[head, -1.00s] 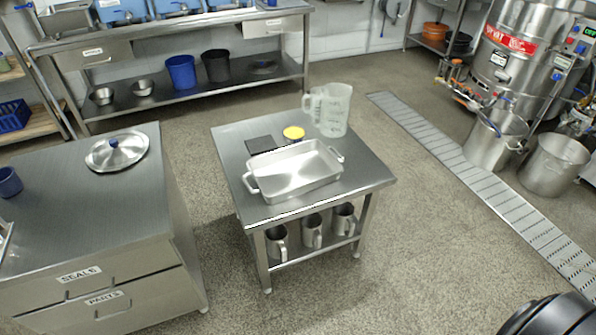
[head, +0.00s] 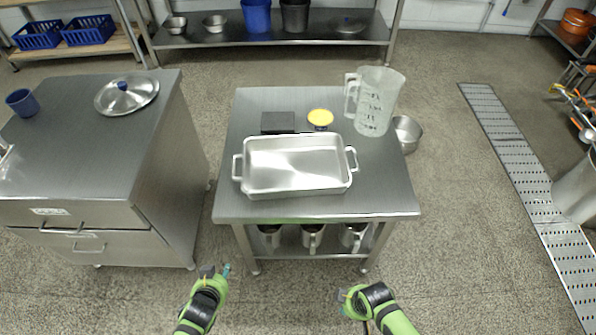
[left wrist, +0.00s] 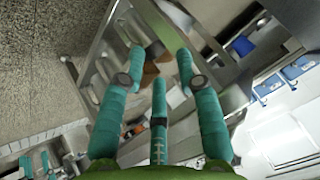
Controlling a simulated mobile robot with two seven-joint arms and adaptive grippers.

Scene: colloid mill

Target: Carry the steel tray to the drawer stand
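The steel tray (head: 295,188), shallow and empty-looking with a handle at each end, sits on the front half of the small steel table (head: 385,205). My left gripper (head: 220,270) is low in front of the table's left front leg, away from the tray. In the left wrist view its teal fingers (left wrist: 158,62) are spread with nothing between them. My right gripper (head: 347,296) is low in front of the table's right side; its fingers are too small to judge.
On the table behind the tray are a black block (head: 278,122), a yellow-topped item (head: 320,118) and a clear jug (head: 374,102). Steel mugs (head: 312,238) stand on its lower shelf.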

